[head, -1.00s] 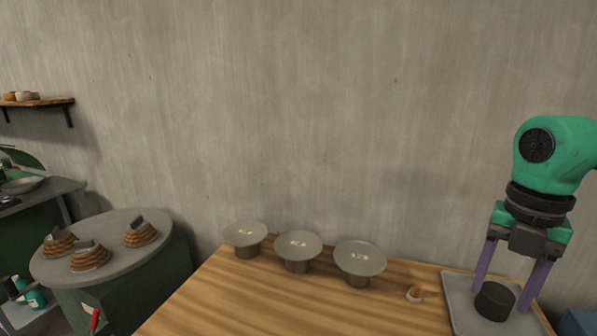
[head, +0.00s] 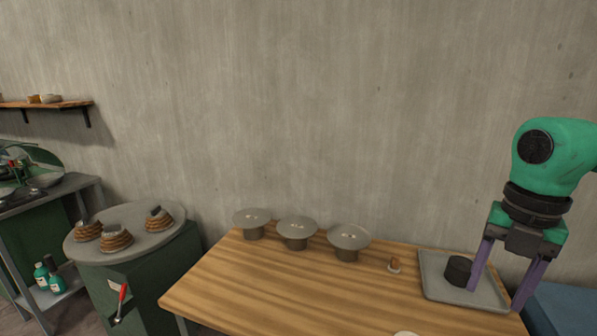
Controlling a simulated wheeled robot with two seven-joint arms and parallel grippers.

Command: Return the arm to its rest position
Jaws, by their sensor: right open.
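My right gripper (head: 496,298) is open, its two purple fingers pointing down at the right end of the wooden table. The left finger is over the grey tray (head: 435,275), and the right finger is at the tray's right edge. A dark round block (head: 458,270) sits on the tray, just left of the left finger, and is not between the fingers. The green and black right arm (head: 545,160) comes in from the right edge. My left gripper is not in view.
Three grey stands (head: 297,230) line the back of the wooden table (head: 290,290). At left, a round grey table (head: 90,250) holds three ridged brown objects (head: 117,239). The table's middle is clear.

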